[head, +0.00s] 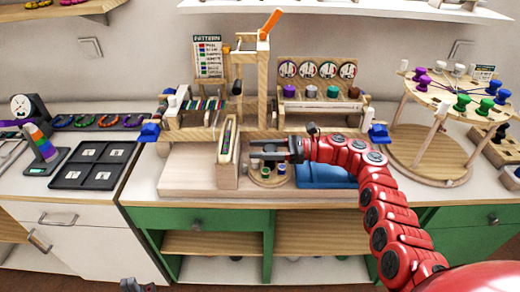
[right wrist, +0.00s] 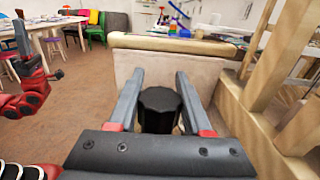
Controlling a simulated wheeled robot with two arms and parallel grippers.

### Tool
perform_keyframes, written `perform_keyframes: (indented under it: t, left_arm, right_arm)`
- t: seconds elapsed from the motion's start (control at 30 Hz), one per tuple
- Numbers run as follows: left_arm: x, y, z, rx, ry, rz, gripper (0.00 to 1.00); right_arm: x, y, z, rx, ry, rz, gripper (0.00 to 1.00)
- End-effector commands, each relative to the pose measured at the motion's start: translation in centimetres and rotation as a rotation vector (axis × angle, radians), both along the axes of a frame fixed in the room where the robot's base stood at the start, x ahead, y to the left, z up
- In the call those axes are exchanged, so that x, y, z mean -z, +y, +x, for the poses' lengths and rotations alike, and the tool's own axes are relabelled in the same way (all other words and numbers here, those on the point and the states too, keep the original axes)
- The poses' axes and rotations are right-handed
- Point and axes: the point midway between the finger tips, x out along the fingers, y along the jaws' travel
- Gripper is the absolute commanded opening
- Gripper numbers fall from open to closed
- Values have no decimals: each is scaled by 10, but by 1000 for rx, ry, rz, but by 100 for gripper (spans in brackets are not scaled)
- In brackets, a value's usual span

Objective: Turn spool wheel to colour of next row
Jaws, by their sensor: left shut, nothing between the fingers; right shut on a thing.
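The round wooden spool wheel (head: 432,92) stands on legs at the right in the head view, with purple, white and green spools around its top. The pattern card (head: 209,57) with coloured rows is at the back, left of centre. My right gripper (head: 252,149) is at the middle of the workbench, well left of the wheel. In the right wrist view it (right wrist: 158,85) is shut on a black fluted knob (right wrist: 158,110) in front of a pale wooden panel. My left gripper (head: 131,284) is low at the bottom edge, mostly out of view, shut and empty.
A wooden bead loom (head: 190,135) and narrow upright board (head: 227,165) stand left of my right gripper. Black trays (head: 92,182) are at the left.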

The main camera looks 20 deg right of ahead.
Motion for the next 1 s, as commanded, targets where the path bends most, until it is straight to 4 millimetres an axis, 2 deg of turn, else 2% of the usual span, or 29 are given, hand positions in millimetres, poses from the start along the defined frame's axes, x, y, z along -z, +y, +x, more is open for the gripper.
perform_keyframes:
  t: [0.03, 0.17, 0.47, 0.57, 0.67, 1.0]
  left_arm:
    - [0, 0, 0, 0, 0, 0, 0]
    - [0, 0, 0, 0, 0, 0, 0]
    - [0, 0, 0, 0, 0, 0, 0]
    - [0, 0, 0, 0, 0, 0, 0]
    - [1, 0, 0, 0, 0, 0, 0]
    - [8, 0, 0, 0, 0, 0, 0]
  right_arm:
    - [1, 1, -1, -2, 1, -1, 55]
    - [1, 1, 0, -2, 0, -1, 78]
    - [0, 0, 0, -1, 0, 0, 80]
    - [1, -7, -2, -1, 1, -1, 80]
    - [1, -22, -6, -1, 1, -1, 80]
    - [2, -93, -26, -2, 2, -4, 80]
